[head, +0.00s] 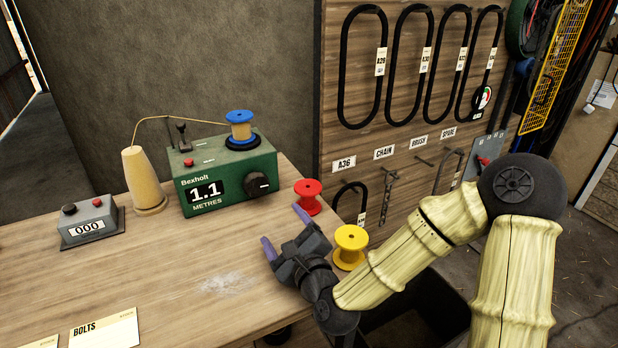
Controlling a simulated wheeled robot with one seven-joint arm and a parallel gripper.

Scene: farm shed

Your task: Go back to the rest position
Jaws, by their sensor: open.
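My gripper (284,232) is open and empty. It hangs over the right part of the wooden bench (160,275), its purple-tipped fingers spread. A red spool (309,196) stands just beyond the fingertips. A yellow spool (350,245) stands to the right of the gripper, close to my forearm, near the bench's right edge. I cannot tell whether the gripper touches either spool.
A green meter box (225,178) reading 1.1 metres carries a blue spool (239,130), with thread running to a tan cone (143,180). A grey counter (90,222) stands left. A tool board (405,110) with belts rises behind. The bench's front middle is clear.

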